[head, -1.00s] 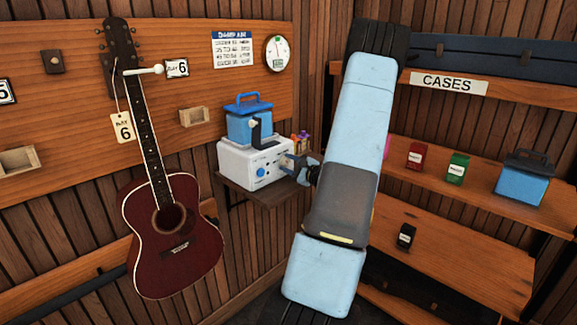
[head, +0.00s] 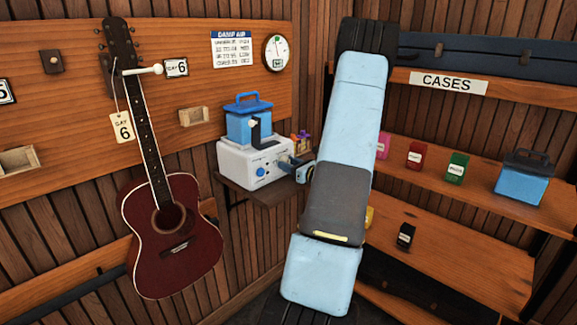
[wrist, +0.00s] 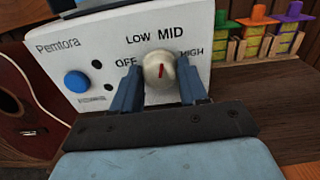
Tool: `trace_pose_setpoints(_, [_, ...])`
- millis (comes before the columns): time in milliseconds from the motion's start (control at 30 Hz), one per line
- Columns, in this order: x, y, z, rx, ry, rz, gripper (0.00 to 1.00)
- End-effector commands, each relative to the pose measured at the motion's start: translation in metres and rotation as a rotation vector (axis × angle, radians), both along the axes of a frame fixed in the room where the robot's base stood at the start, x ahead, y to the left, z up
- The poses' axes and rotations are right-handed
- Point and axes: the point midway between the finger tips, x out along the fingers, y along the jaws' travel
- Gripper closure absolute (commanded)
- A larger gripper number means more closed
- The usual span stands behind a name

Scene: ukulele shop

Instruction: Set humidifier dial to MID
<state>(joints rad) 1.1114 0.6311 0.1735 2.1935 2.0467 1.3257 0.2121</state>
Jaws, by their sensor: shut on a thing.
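The white humidifier (head: 238,167) stands on a small wall shelf, with a blue tank (head: 249,126) on top. In the wrist view its front panel (wrist: 115,50) reads OFF, LOW, MID and HIGH around a cream dial (wrist: 153,71). The dial's red mark points nearly straight up, toward MID, closer to MID than to LOW or HIGH. My gripper (wrist: 160,78) has one blue finger on each side of the dial and is shut on it. In the head view the dial is hidden by my gripper (head: 292,163).
A blue button (wrist: 77,81) is left of the dial. A red guitar (head: 178,245) hangs to the left. Shelves with small boxes and a blue case (head: 523,184) are at right.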

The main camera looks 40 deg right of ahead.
Motion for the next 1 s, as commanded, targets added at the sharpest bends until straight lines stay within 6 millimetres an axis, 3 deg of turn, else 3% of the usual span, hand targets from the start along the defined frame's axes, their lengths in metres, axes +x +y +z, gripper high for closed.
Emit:
trace_pose_setpoints(400, [-0.0004,0.0008,-0.0021,0.180,0.019,0.000,0.87])
trace_pose_setpoints(933, [0.0000,0.0007,-0.0015,0.201,0.019,0.000,0.87])
trace_pose_setpoints(967, [0.0000,0.0007,-0.0015,0.201,0.020,0.000,0.55])
trace_pose_setpoints(1000, [0.0000,0.0007,-0.0014,0.201,0.019,0.000,0.51])
